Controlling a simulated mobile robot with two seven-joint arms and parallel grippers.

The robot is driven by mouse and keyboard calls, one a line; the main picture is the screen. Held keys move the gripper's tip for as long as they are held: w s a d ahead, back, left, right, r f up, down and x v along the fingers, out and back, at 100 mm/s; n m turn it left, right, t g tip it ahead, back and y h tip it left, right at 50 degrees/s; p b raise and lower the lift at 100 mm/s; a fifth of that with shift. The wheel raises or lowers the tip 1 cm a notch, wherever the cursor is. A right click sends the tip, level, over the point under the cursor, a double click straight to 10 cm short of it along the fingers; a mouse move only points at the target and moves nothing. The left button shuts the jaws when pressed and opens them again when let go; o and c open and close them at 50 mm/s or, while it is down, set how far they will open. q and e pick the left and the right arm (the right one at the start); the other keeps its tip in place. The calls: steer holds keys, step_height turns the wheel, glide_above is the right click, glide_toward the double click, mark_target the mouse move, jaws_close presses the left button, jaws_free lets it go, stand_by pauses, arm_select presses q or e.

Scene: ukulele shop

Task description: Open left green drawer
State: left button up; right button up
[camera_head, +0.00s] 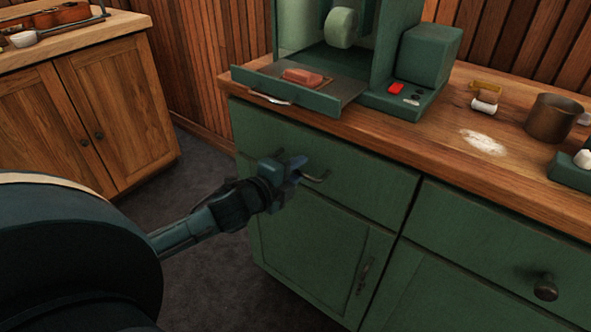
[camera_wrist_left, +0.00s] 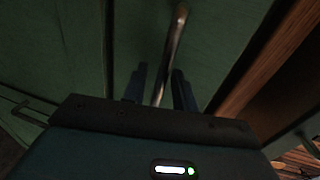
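The left green drawer (camera_head: 362,180) is the upper left front of the green cabinet, and it looks shut. Its curved metal handle (camera_head: 317,177) also shows in the left wrist view (camera_wrist_left: 172,52). My left gripper (camera_head: 292,170) is right at the handle's left end. In the left wrist view its two fingers (camera_wrist_left: 160,88) stand apart, with the lower end of the handle between them and a gap beside it. I cannot tell whether a finger touches the handle. The gripper hides the handle's left end in the head view. My right gripper is not in view.
A door with a handle (camera_head: 364,276) is below the drawer, and another green drawer with a round knob (camera_head: 545,287) is to the right. On the wooden counter, a green machine has a pulled-out tray (camera_head: 340,92) overhanging the edge. A brown wooden cabinet (camera_head: 100,105) stands left.

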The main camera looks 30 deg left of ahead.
arm_select(q)
jaws_close()
steer(key=shift+s, duration=0.15)
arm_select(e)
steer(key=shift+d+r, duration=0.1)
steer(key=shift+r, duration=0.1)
